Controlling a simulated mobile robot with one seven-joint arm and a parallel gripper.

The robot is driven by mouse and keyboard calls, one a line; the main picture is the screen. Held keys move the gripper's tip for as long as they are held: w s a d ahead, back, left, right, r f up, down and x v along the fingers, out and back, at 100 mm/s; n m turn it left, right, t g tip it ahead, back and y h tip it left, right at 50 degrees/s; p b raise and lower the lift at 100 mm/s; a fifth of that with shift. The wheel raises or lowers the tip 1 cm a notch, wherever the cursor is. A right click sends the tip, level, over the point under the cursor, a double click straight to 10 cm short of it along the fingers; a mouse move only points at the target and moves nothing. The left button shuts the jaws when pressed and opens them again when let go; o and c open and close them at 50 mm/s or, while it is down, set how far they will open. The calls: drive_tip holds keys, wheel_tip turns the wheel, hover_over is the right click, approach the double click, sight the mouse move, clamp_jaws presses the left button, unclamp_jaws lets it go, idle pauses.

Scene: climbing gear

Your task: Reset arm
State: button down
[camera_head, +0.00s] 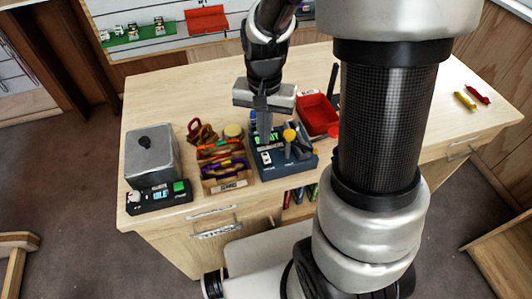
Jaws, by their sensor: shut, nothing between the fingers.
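My gripper (265,138) points down over the wooden table (365,180), above a dark blue organizer box (277,165). Its fingers are together with nothing visible between them. The fingertips are close to the box's green-labelled part, and I cannot tell whether they touch it. My arm comes down from the top of the picture, and my large dark column hides part of the table to the right of the box.
A grey box (150,160) and a black device (160,198) stand at the left. A compartment tray (224,187) holds colourful gear beside the blue box. A red bin (318,118) stands behind. Yellow (465,100) and red (478,94) items lie far right.

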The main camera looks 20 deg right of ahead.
drive_tip(key=shift+r+p, duration=0.4)
drive_tip(key=shift+r, duration=0.4)
drive_tip(key=shift+r, duration=0.1)
drive_tip(key=s+r+n+t, duration=0.2)
drive_tip(key=s+r, duration=0.4)
drive_tip(key=r, duration=0.3)
drive_tip(key=s+r+n+t, duration=0.3)
drive_tip(key=s+r+n, duration=0.1)
drive_tip(key=r, duration=0.5)
drive_tip(key=shift+s+r+t, duration=0.2)
drive_tip(key=shift+s+t, duration=0.1)
drive_tip(key=shift+s, duration=0.55)
drive_tip(key=w+f+g+b, duration=0.2)
drive_tip(key=w+f+g, duration=0.3)
drive_tip(key=w+f, duration=0.4)
drive_tip(key=shift+f+g, duration=0.3)
drive_tip(key=shift+f, duration=0.85)
